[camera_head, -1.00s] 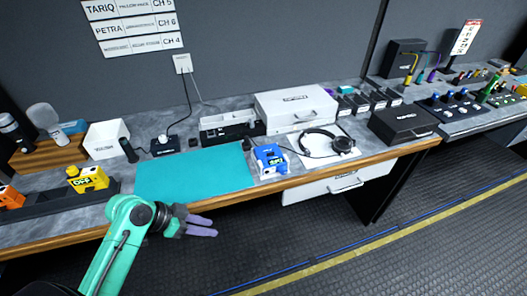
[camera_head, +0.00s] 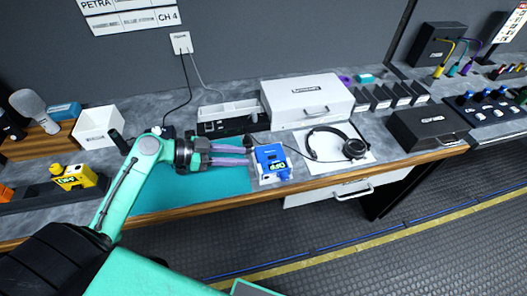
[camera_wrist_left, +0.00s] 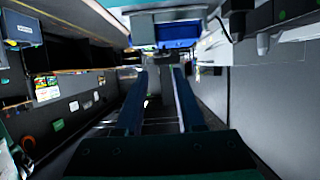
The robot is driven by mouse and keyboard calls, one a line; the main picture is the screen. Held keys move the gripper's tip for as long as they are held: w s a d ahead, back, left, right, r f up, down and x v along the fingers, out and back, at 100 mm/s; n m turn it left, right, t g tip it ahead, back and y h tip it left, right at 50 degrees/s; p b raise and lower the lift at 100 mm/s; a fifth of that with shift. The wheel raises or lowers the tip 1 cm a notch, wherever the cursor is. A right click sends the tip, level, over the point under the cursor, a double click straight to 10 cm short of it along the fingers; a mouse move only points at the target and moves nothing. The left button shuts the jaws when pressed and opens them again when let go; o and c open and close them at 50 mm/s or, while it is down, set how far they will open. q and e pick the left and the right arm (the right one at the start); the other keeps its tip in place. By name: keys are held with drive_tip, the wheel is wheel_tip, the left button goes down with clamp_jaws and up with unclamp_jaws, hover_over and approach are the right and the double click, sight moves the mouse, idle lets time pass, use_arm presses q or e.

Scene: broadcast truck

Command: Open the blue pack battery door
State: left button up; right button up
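The blue pack (camera_head: 272,160), with a yellow-green "OFF" label on its front, stands in a clear holder (camera_head: 284,179) near the desk's front edge. In the left wrist view, a blue block that looks like the pack (camera_wrist_left: 178,30) shows at the top, beyond the fingertips. My left gripper (camera_head: 248,155) is open and empty, its two fingers pointing right at the pack's left side. A gap shows between the fingers in the left wrist view (camera_wrist_left: 160,75). Whether the fingertips touch the pack is unclear. I cannot make out the battery door. My right gripper is not in view.
A teal mat (camera_head: 190,192) lies under my left arm. A yellow pack (camera_head: 74,177) stands at the left. Headphones (camera_head: 338,143) lie right of the blue pack. A white case (camera_head: 306,101) and an open tray (camera_head: 228,113) stand behind it.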

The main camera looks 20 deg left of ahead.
sight(270, 156)
use_arm(q)
drive_tip(key=x, duration=0.3)
drive_tip(key=w+p+x, duration=0.1)
drive_tip(key=x, duration=0.1)
drive_tip(key=shift+a, duration=0.15)
drive_tip(key=x, duration=0.3)
drive_tip(key=shift+a+f+p, duration=0.15)
drive_tip(key=shift+p, duration=0.15)
drive_tip(key=shift+s, duration=0.1)
drive_tip(key=shift+f, duration=0.1)
drive_tip(key=shift+c, duration=0.9)
clamp_jaws()
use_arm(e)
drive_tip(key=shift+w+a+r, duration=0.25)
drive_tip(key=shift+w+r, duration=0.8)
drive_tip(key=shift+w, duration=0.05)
